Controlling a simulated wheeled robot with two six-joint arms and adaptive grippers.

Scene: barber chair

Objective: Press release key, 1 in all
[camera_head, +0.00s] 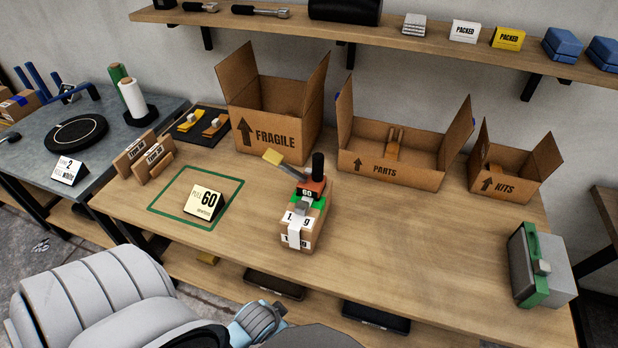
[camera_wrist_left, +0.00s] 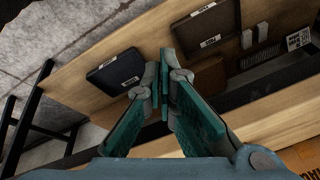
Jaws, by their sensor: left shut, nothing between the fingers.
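On the bench stands a small device (camera_head: 311,188) with an orange-red block marked 60, a black upright knob (camera_head: 318,166) and a grey lever ending in a yellow pad (camera_head: 272,157). It sits on a brown labelled carton (camera_head: 298,241), with green and a white strip below the block. I cannot tell which part is the release key. My left gripper (camera_wrist_left: 165,70) has its teal fingers together and empty in the left wrist view, over the bench's lower shelf. In the head view my left arm's blue-grey end is at the bottom, short of the bench. My right gripper is not visible.
Open cartons marked FRAGILE (camera_head: 273,137), PARTS (camera_head: 385,169) and KITS (camera_head: 500,185) stand at the back. A sign marked 60 (camera_head: 206,203) stands inside a green outline. A green-grey case (camera_head: 541,265) is at the right. Dark trays (camera_wrist_left: 115,72) lie below.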

